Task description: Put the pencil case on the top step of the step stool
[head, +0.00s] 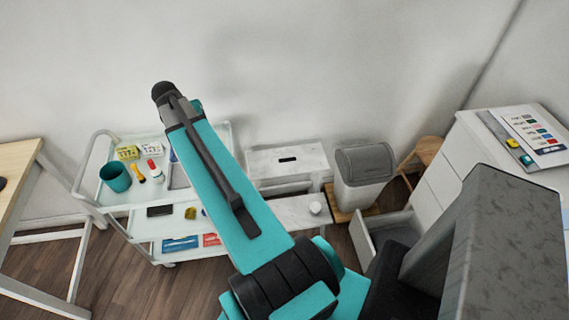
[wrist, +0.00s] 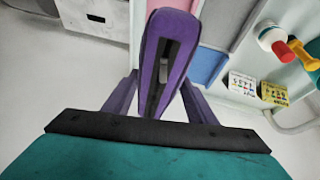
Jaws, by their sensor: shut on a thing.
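The pencil case (wrist: 151,48) is a long purple case with a dark zip and a grey pull. My gripper (wrist: 161,88) is shut on it, with a purple finger on each side. The white step stool (head: 262,160) stands against the wall in the head view; its top step has a dark handle slot and looks empty. In the wrist view the stool's slotted top (wrist: 112,26) is at the upper left, apart from the case. My gripper and the case are hidden behind my arm in the head view.
A white trolley (head: 126,197) with a teal cup (head: 115,177), cards and small bottles stands left of the stool. A grey-lidded bin (head: 364,165) and an open drawer (head: 377,238) are to the right.

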